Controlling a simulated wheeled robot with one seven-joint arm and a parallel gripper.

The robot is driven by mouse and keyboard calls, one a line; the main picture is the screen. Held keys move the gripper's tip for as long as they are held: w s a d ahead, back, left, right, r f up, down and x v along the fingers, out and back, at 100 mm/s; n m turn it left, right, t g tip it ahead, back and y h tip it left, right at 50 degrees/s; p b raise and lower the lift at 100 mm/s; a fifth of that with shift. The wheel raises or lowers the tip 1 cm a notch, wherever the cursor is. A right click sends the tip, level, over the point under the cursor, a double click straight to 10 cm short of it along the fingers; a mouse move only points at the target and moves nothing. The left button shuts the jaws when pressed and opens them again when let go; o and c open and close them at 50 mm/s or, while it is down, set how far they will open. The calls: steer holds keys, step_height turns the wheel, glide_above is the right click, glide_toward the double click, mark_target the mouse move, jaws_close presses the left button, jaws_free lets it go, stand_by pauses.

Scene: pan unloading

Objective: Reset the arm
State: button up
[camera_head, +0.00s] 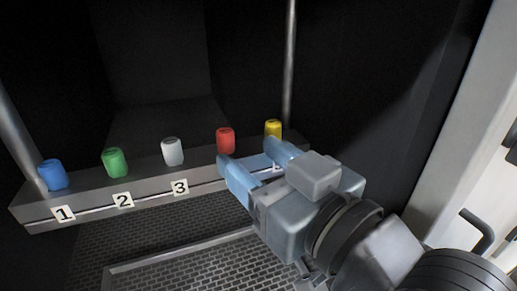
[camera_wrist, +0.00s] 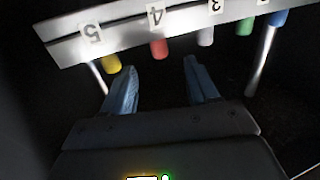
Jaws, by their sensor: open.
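My gripper (camera_head: 254,172) has blue fingers and a grey body, and it reaches in from the lower right in the head view. Its fingers are apart with nothing between them, close in front of the shelf near the red cylinder (camera_head: 225,140) and the yellow cylinder (camera_head: 273,128). In the wrist view my gripper (camera_wrist: 160,78) points towards the shelf, which appears upside down. The red cylinder (camera_wrist: 159,48) shows just beyond the gap between the fingertips, and the yellow cylinder (camera_wrist: 111,64) is to the left of it.
A grey shelf (camera_head: 90,198) carries numbered labels. Blue (camera_head: 53,174), green (camera_head: 115,162) and white (camera_head: 172,151) cylinders stand in a row left of the red one. Metal posts (camera_head: 289,60) rise at the shelf's ends. Dark walls enclose the space; a brick-patterned surface (camera_head: 150,240) lies below.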

steer(key=shift+f, duration=0.1)
steer(key=s+d+f+m+h, duration=0.4)
steer(key=s+d+f, duration=0.15)
steer(key=f, duration=0.35)
steer(key=s+d+f+m+h, duration=0.3)
steer(key=s+d+f+m, duration=0.1)
steer(key=s+f, duration=0.35)
steer(key=s+d+f+n+h, duration=0.1)
steer(key=s+d, duration=0.3)
steer(key=s, duration=0.4)
steer(key=s+d+f+h+b, duration=0.1)
steer(key=s+d+f, duration=0.3)
steer(key=s, duration=0.5)
steer(key=shift+s+d+n+g, duration=0.3)
steer(key=shift+d+n, duration=0.1)
steer(key=shift+d, duration=0.3)
